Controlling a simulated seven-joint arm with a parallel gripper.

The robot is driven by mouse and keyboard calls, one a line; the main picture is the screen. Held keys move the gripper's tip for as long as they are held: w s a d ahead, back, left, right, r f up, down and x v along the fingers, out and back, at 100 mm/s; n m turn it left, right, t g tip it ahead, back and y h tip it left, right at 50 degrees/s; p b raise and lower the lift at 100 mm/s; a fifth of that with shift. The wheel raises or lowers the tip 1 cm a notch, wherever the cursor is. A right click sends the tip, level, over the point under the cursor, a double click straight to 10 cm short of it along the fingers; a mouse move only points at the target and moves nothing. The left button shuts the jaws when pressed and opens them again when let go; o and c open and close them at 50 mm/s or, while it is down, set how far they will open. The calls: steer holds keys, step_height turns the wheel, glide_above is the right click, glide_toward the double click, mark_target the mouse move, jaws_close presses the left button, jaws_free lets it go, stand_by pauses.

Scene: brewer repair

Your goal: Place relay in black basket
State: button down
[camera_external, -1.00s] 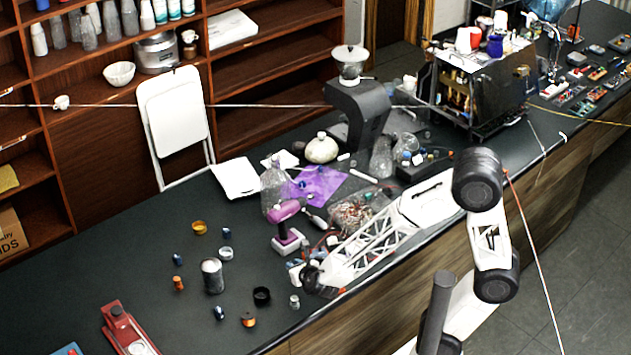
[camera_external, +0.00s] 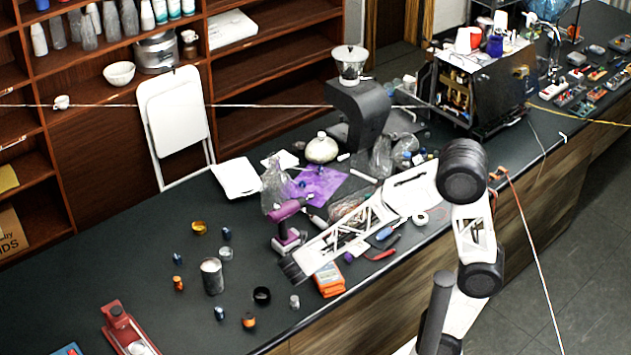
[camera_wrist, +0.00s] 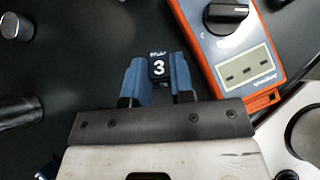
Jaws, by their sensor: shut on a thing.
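In the external view my gripper (camera_external: 291,271) is above the counter, left of the orange multimeter (camera_external: 330,280), and the block cannot be made out there. A small open black cup (camera_external: 262,295), which looks like the black basket, stands on the counter below and left of my gripper. A dark cylinder (camera_wrist: 18,112) at the left edge of the wrist view may be this cup; I cannot tell.
The multimeter also fills the upper right of the wrist view (camera_wrist: 232,45). A purple drill (camera_external: 286,225) stands just behind my gripper. A small metal cylinder (camera_external: 294,301), a dark can (camera_external: 212,276) and a yellow cup (camera_external: 199,228) stand nearby. The counter (camera_external: 110,265) at left is mostly clear.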

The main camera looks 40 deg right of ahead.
steer(key=shift+a+m+g, duration=0.1)
steer(key=shift+m+g, duration=1.1)
steer(key=m+g, duration=0.1)
steer(key=a+m+g, duration=0.1)
steer(key=m, duration=0.1)
steer(key=shift+s+g+y, duration=0.2)
steer(key=shift+g+y, duration=0.1)
steer(key=shift+y, duration=0.1)
steer(key=m, duration=0.1)
steer(key=a+m+g+y, duration=0.1)
steer(key=shift+s+r+m+g+y, duration=0.1)
steer(key=shift+s+m+g+y, duration=0.05)
steer(key=shift+m+g+y, duration=0.15)
steer(key=a+m+y, duration=0.2)
steer(key=m, duration=0.1)
steer(key=shift+s+r+g, duration=0.1)
steer(key=shift+r+g, duration=0.2)
steer(key=w+a+r+m+t+y, duration=0.1)
steer(key=a+r+m+t+y, duration=0.2)
steer(key=a+m, duration=0.5)
steer(key=shift+w+a+r+y, duration=0.15)
steer(key=shift+w+r+y, duration=0.15)
steer(key=shift+r+y, duration=0.75)
steer(key=shift+h, duration=0.25)
glide_above(262, 295)
steer(key=s+d, duration=0.1)
steer(key=s, duration=0.1)
steer(key=shift+s+f, duration=0.2)
steer(key=shift+f, duration=3.8)
